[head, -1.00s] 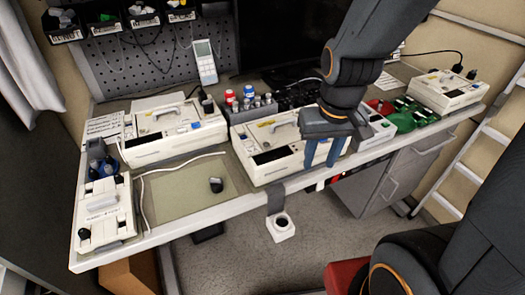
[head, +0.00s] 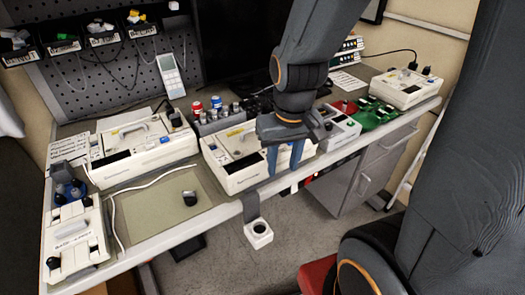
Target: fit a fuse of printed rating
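My gripper (head: 285,165) points down with two blue fingers, in front of the right part of the middle white infusion pump (head: 225,165). The fingers are apart with nothing visible between them. I cannot tell whether they touch the pump. A second white pump (head: 140,165) stands to the left on the bench. A third (head: 405,97) stands at the far right end with a cable. No fuse or printed rating can be made out at this size.
A white labelled device (head: 75,240) stands at the bench's left end. A greenish mat (head: 160,215) holds a small dark object (head: 190,198). Bottles (head: 215,103) stand behind the middle pump. A green board (head: 375,112) lies to the right. A white holder (head: 258,233) hangs off the front edge.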

